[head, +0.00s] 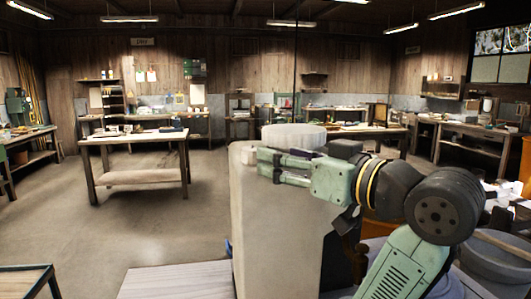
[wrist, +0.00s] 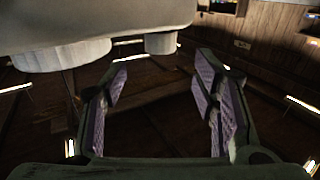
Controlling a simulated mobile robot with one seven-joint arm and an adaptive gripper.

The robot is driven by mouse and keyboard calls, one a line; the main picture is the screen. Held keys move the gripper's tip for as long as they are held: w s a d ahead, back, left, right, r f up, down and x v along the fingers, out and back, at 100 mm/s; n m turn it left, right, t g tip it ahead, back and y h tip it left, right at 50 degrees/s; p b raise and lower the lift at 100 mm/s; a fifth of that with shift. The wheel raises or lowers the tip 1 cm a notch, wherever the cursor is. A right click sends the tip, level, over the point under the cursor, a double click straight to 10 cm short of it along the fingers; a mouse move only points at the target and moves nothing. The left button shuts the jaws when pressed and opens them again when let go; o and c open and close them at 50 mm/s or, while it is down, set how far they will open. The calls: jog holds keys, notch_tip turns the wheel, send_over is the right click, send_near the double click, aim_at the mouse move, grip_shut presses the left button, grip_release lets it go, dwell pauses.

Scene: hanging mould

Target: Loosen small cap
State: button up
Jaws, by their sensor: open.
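The mould (head: 265,225) is a tall, pale block standing in front of me in the head view. A wide, round, ribbed cap (head: 293,135) sits on its top; it also shows at the upper left of the wrist view (wrist: 62,55). The small cap (wrist: 160,43) is a short, pale cylinder on the mould in the wrist view. A small pale piece at the mould's upper left edge in the head view looks like the same cap (head: 248,153). My gripper (head: 272,166) is open and empty by the mould's top. In the wrist view the small cap lies beyond the fingertips (wrist: 160,78), sideways between them, apparently untouched.
A wooden worktable (head: 135,137) stands at the left back, with open floor (head: 140,225) around it. A pale board surface (head: 175,281) lies at the mould's foot. A grey round drum (head: 495,265) is at the right. Benches line the walls.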

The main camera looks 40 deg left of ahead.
jog(key=d, duration=0.3)
jog(key=shift+s, duration=0.2)
jog(key=shift+a, duration=0.15)
